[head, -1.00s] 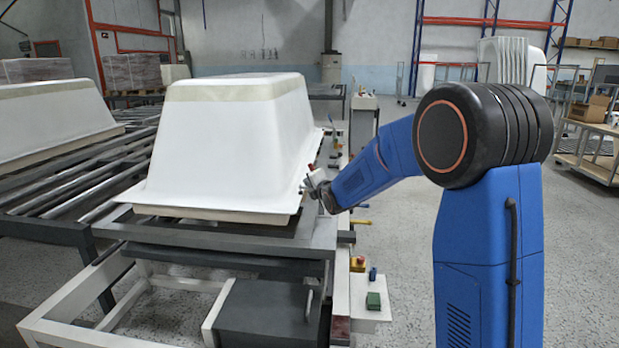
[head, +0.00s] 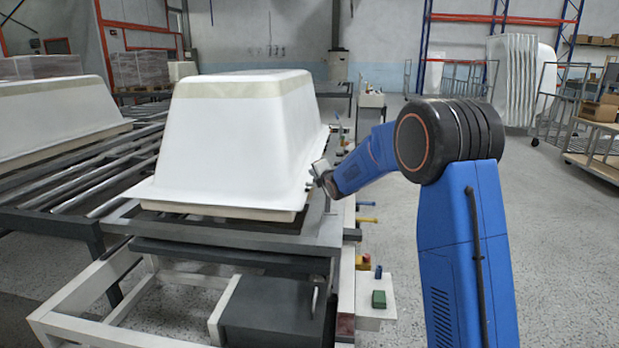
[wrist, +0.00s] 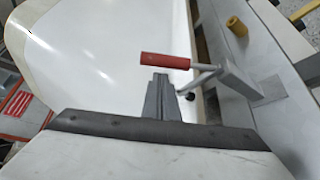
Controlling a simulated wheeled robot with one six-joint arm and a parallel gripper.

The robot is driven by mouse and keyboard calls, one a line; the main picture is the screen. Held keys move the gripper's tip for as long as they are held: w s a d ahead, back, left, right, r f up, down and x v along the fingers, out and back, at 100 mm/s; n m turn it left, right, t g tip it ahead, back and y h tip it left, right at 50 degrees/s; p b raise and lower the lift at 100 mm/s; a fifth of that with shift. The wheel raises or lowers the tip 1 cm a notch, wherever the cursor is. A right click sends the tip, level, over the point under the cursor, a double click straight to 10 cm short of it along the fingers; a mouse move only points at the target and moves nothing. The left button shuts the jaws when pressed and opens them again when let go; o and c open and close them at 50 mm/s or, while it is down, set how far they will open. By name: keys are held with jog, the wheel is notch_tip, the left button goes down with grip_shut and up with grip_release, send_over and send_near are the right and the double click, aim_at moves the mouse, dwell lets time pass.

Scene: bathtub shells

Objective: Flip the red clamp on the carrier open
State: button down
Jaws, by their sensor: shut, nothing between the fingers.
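The red clamp handle (wrist: 166,61) lies across the middle of the wrist view, on a metal lever that runs right to a grey bracket (wrist: 238,82). A small dark tip shows below the lever. My gripper (wrist: 158,78) is shut and empty, its fingertips just below the red handle in the picture; I cannot tell whether they touch. In the head view my gripper (head: 318,172) is at the right side of the white tub shell (head: 230,140), above the carrier's grey frame (head: 320,236). The clamp cannot be made out there.
The tub shell also fills the upper left of the wrist view (wrist: 105,40). A yellow part (wrist: 237,27) sits beyond the bracket. A roller conveyor (head: 75,185) and a second shell (head: 55,115) stand left.

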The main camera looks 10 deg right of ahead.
jog(key=shift+d+r, duration=0.25)
jog(key=shift+d, duration=0.05)
jog(key=shift+s+d, duration=0.1)
jog(key=shift+d, duration=0.05)
jog(key=shift+d+r+m, duration=0.1)
jog(key=shift+d+m, duration=0.05)
jog(key=shift+m, duration=0.15)
jog(key=shift+d, duration=0.1)
jog(key=s+d+f+m+t+h, duration=0.1)
jog(key=d+m+t, duration=0.6)
jog(key=m, duration=0.7)
jog(key=shift+s+d+f+m+h, duration=0.3)
jog(key=shift+s+d+f, duration=0.25)
jog(key=shift+s+d, duration=0.7)
jog(key=shift+d+f, duration=0.1)
jog(key=shift+d, duration=0.05)
